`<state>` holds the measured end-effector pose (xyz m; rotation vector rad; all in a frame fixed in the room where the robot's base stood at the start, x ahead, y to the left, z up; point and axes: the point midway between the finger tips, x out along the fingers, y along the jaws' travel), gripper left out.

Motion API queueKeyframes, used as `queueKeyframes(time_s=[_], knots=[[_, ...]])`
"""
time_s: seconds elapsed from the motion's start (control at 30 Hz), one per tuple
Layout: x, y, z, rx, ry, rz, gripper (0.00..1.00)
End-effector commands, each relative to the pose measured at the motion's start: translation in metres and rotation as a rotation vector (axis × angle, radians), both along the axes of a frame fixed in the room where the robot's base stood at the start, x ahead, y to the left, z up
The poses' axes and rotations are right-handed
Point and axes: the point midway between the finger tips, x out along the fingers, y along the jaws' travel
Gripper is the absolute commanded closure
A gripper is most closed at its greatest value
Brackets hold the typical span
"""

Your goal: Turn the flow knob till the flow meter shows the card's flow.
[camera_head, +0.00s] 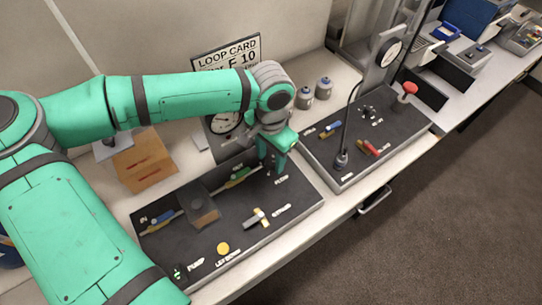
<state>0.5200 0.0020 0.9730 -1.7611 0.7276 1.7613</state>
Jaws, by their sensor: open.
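My gripper (273,162) is open and points down over the back right part of the left black panel (170,257), by a label that seems to read FLOW. The flow knob cannot be made out; my fingers seem to cover its place. I cannot tell whether they touch anything. A round white dial gauge (226,122) stands behind the panel, partly hidden by my arm; its reading is too small to tell. The loop card (228,55) stands at the back; it shows "LOOP CARD" and "F 10", with its lower part hidden by my arm.
The left panel also bears a yellow button (223,248), a light-handled lever (257,217) and a dark block (201,209). A second panel (345,180) at right carries a red mushroom button (409,89) and an upright cable. Two small jars (323,88) stand behind.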

Motion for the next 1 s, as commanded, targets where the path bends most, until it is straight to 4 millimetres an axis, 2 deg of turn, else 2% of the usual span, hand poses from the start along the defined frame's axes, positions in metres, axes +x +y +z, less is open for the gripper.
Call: queueKeyframes(time_s=[0.23,0.4,0.73,1.0], knots=[[0.0001,0.0010,-0.0006,0.000,0.000,0.002,0.57],[0.0004,-0.0004,-0.0006,0.001,-0.001,-0.001,0.97],[0.0013,-0.0024,-0.0003,0.000,-0.003,0.018,0.98],[0.0013,-0.0017,-0.0002,-0.002,-0.004,0.157,0.98]])
